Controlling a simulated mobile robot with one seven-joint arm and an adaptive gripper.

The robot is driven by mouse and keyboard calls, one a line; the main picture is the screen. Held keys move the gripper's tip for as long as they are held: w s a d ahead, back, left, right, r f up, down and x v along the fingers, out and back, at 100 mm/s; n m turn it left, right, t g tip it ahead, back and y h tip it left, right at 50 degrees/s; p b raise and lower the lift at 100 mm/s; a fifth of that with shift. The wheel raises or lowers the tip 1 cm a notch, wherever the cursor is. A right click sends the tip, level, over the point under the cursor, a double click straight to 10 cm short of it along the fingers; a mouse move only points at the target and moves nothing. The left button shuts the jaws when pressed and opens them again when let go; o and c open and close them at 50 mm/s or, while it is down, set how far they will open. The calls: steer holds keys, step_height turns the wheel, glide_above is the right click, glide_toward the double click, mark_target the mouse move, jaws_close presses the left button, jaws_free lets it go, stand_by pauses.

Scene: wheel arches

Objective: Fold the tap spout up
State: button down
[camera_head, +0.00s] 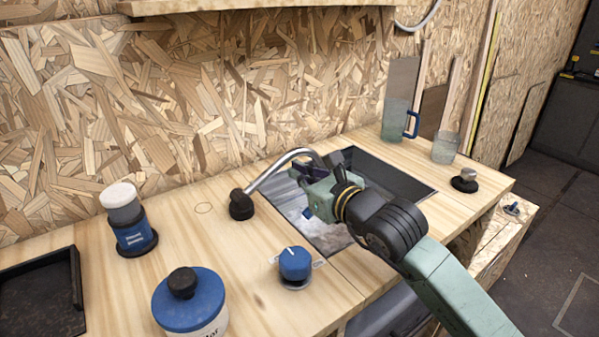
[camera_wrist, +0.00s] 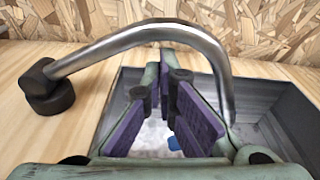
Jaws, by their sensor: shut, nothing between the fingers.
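The tap spout is a bent silver tube (camera_head: 271,171) on a black pivot base (camera_head: 241,204) at the left edge of the sink (camera_head: 402,180). In the wrist view the spout (camera_wrist: 130,40) rises from its base (camera_wrist: 47,92) at left, arches across and bends down at right over the sink (camera_wrist: 275,107). My gripper (camera_head: 304,171) is over the sink by the spout's outer end. In the wrist view my gripper (camera_wrist: 168,75) is shut and empty, its purple-padded fingers under the arch and left of the down-turned end. Whether it touches the tube is unclear.
A blue-lidded jar (camera_head: 191,300), a blue-and-white container (camera_head: 130,220) and a black tray (camera_head: 40,298) are left. A chipboard wall (camera_head: 200,110) rises behind.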

steer(key=shift+b, duration=0.65)
steer(key=shift+r+n+b, duration=0.4)
steer(key=shift+s+a, duration=0.1)
steer(key=shift+r+b, duration=0.15)
steer(key=shift+b, duration=0.4)
steer(key=s+a+r+n+t+b, duration=0.1)
steer(key=s+a+r+n+b, duration=0.1)
steer(key=b, duration=0.6)
steer(key=s+a+r+n+t+h+b, duration=0.1)
steer(key=s+a+r+n+b, duration=0.1)
steer(key=a+r+n+b, duration=0.2)
steer(key=shift+s+a+r+n+b, duration=0.4)
steer(key=shift+r+n+b, duration=0.9)
steer(key=shift+n+b, duration=0.8)
